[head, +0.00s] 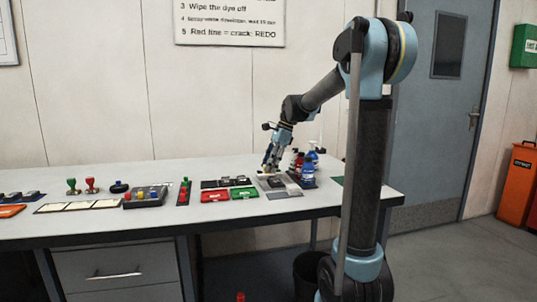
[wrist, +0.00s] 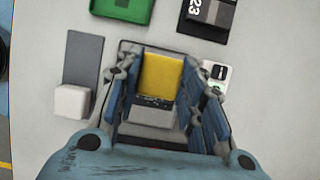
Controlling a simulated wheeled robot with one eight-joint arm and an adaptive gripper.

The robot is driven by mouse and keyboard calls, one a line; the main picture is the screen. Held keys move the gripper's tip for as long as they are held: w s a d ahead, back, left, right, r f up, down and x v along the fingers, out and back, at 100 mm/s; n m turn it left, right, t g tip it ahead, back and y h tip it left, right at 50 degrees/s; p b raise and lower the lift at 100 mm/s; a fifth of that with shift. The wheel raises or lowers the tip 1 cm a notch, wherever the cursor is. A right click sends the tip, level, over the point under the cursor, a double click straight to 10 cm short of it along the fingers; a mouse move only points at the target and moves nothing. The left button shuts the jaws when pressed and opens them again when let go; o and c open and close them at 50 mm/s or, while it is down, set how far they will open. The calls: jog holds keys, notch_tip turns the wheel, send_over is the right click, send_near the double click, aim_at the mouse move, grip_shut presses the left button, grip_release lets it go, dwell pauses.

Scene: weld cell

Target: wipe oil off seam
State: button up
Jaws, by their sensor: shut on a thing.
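My gripper (wrist: 160,68) points down over the worktable, and its two fingers close on the sides of a yellow pad (wrist: 160,77). In the head view my gripper (head: 270,163) is low over the right part of the table, beside several bottles. Below the yellow pad in the wrist view is a pale grey block-like part (wrist: 152,116) with a dark band along its upper edge. It lies between the fingers, over a grey plate (wrist: 127,47). I cannot make out the seam or any oil. Whether the pad touches the surface below is unclear.
A white block (wrist: 72,101) sits at the end of a dark grey strip (wrist: 82,60). A green tray (wrist: 124,8) and a black item marked 23 (wrist: 208,16) lie beyond. Bottles (head: 309,168) stand right of my gripper. The red tray (head: 214,196) is left.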

jog(key=shift+r, duration=2.6)
jog(key=shift+w, duration=0.1)
